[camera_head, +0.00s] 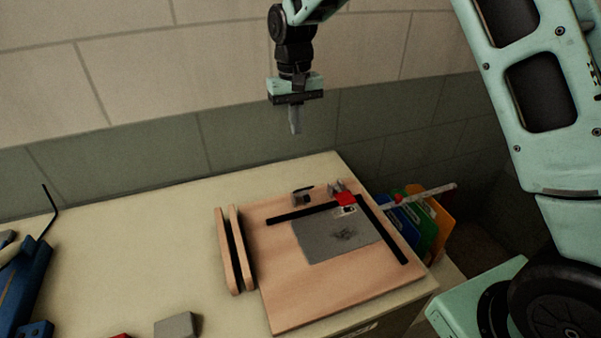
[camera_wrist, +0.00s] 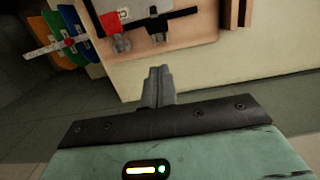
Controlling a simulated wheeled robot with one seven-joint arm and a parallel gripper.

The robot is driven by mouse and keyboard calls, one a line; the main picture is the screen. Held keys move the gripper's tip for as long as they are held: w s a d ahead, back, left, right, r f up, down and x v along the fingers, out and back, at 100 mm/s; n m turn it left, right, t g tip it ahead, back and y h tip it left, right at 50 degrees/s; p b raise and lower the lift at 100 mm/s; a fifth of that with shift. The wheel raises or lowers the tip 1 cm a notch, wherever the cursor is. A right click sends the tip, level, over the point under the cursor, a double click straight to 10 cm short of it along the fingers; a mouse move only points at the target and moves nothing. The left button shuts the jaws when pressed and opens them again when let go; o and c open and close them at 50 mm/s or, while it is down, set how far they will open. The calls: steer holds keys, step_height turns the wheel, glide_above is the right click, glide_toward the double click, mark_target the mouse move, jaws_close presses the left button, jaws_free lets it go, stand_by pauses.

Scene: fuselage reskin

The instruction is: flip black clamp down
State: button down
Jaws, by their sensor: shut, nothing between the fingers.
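The black clamp (camera_head: 302,197) is a small grey block with a black handle at the back edge of the wooden board (camera_head: 283,305). Its handle looks slightly raised in the head view, but it is too small to tell its exact angle. The clamp also shows in the wrist view (camera_wrist: 156,26), beyond my fingers. A red-handled clamp (camera_head: 344,198) sits to its right, over the grey sheet's back edge, and shows in the wrist view (camera_wrist: 111,22). My gripper (camera_head: 295,130) is shut and empty, pointing down, well above and behind the board. Its fingers (camera_wrist: 158,72) are together in the wrist view.
A grey sheet (camera_head: 330,245) lies on the board between black strips (camera_head: 382,230). Upright wooden pieces (camera_head: 230,260) stand at the board's left. A grey block (camera_head: 176,326) lies in front. The wall is behind my gripper; the table's left middle is clear.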

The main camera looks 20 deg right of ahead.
steer(key=s+f+p, duration=0.1)
steer(key=f+p, duration=0.1)
steer(key=f, duration=0.1)
steer(key=s+f+p, duration=0.1)
steer(key=f, duration=0.3)
steer(key=s+f+p, duration=0.1)
steer(key=f+p, duration=0.1)
steer(key=f, duration=0.2)
steer(key=shift+s+f+p, duration=0.15)
steer(key=shift+f+p, duration=0.05)
steer(key=shift+p, duration=0.1)
steer(key=shift+s+f, duration=0.35)
steer(key=shift+f, duration=0.2)
steer(key=shift+f, duration=0.1)
